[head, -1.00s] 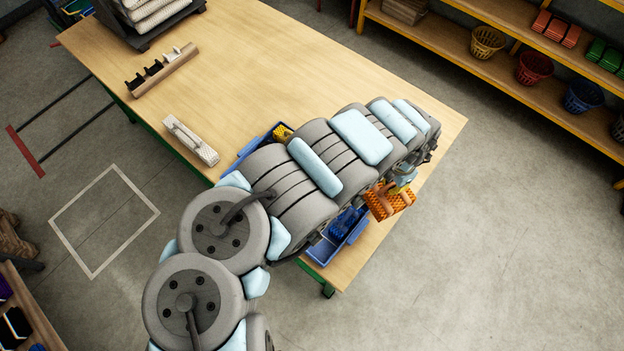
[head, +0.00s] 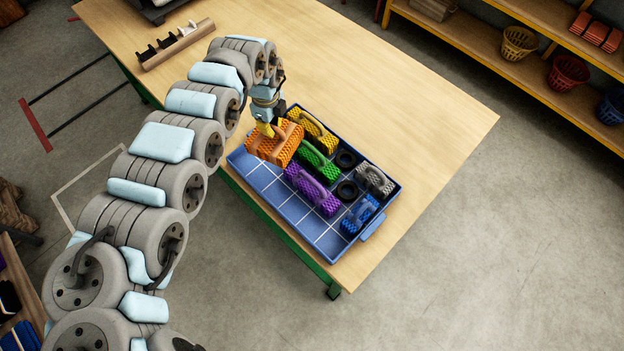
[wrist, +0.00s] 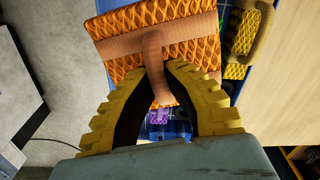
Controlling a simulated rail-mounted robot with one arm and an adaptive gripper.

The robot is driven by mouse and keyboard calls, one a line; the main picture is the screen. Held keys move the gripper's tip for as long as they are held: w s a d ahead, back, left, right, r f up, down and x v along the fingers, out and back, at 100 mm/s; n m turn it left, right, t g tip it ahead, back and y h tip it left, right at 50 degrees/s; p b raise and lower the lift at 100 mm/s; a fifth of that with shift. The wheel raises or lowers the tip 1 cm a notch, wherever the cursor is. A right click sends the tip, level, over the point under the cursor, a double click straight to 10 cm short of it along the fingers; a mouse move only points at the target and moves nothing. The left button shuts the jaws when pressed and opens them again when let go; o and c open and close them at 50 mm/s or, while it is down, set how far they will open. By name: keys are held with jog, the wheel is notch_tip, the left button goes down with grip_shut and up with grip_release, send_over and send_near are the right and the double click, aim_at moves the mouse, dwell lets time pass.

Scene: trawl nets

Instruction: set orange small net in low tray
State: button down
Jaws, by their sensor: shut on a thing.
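The orange small net (head: 274,143) is a netted block with a tan band and handle. My gripper (head: 266,129) is shut on its handle and holds it over the upper-left end of the blue low tray (head: 323,238). In the wrist view the orange net (wrist: 120,30) hangs between the yellow fingers of my gripper (wrist: 157,85), with the handle between the fingertips. I cannot tell whether the net touches the tray. The tray has white grid lines and bare cells along its lower-left side.
The tray also holds a yellow net (head: 313,130), a green net (head: 318,161), a purple net (head: 312,189), a grey net (head: 375,180), a blue net (head: 360,215) and two black rings (head: 346,159). The table (head: 430,120) is clear to the right. A rack with baskets (head: 568,72) stands beyond.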

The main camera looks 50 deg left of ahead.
jog(key=s+a+m+b, duration=0.2)
jog(key=s+a, duration=0.3)
jog(key=s, duration=0.3)
jog(key=s+a+m+b, duration=0.2)
jog(key=s+a, duration=0.4)
jog(key=s, duration=0.2)
jog(key=shift+w+d+f, duration=1.05)
jog(key=shift+w+f, duration=0.55)
jog(key=shift+w, duration=0.5)
jog(key=shift+w+d+f, duration=1.05)
jog(key=shift+w+f, duration=0.6)
jog(key=shift+w, duration=0.4)
jog(key=shift+w+d+f, duration=1.05)
jog(key=shift+w+f, duration=0.55)
jog(key=shift+w, duration=0.5)
jog(key=shift+f, duration=1.5)
jog(key=shift+s, duration=0.1)
jog(key=c, duration=1.2)
grip_release()
jog(key=shift+f, duration=0.15)
jog(key=shift+c, duration=0.2)
